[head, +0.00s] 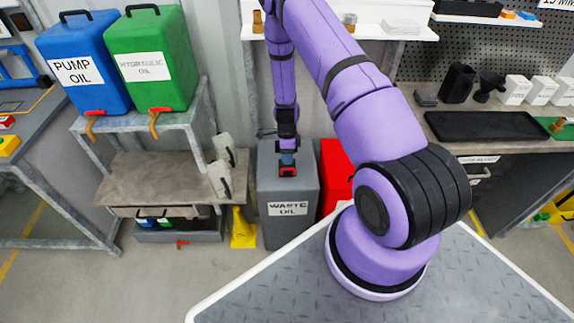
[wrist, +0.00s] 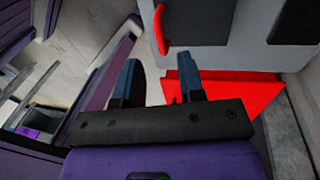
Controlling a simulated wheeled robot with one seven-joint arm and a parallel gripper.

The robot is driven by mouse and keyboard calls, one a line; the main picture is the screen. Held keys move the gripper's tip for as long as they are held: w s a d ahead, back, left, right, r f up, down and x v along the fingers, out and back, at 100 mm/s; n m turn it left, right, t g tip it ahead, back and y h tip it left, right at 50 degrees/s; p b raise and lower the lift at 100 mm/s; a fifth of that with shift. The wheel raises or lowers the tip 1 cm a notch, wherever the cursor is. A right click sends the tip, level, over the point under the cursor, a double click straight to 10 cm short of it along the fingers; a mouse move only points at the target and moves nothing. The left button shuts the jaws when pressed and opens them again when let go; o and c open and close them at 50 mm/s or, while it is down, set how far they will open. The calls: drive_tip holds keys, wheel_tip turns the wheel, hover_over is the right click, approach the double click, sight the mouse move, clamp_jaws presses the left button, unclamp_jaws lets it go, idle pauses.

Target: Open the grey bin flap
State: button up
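The grey bin (head: 275,228), labelled WASTE OIL, stands on the floor behind my base. My gripper (head: 287,161) is at its upper front, close to a red part (head: 287,173) there. In the wrist view, my gripper (wrist: 157,65) has two blue fingers spread apart with nothing held between them. A grey panel (wrist: 205,30) with a red handle (wrist: 161,30) lies beyond the fingertips. The handle is just above the gap between them and looks clear of them. The flap's edges are not clear, and I cannot tell whether it is open.
A red bin (head: 335,172) stands directly right of the grey bin, partly hidden by my arm. A yellow object (head: 242,230) is on the floor to the left. A metal bench (head: 150,177) stands further left; a counter (head: 500,148) is at right.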

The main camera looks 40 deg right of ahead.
drive_tip(key=shift+s+a+f, duration=0.1)
drive_tip(key=shift+s+f, duration=0.1)
drive_tip(key=shift+f, duration=0.9)
drive_tip(key=shift+s+a+f, duration=0.1)
drive_tip(key=shift+s+f, duration=0.05)
drive_tip(key=shift+f, duration=0.9)
clamp_jaws()
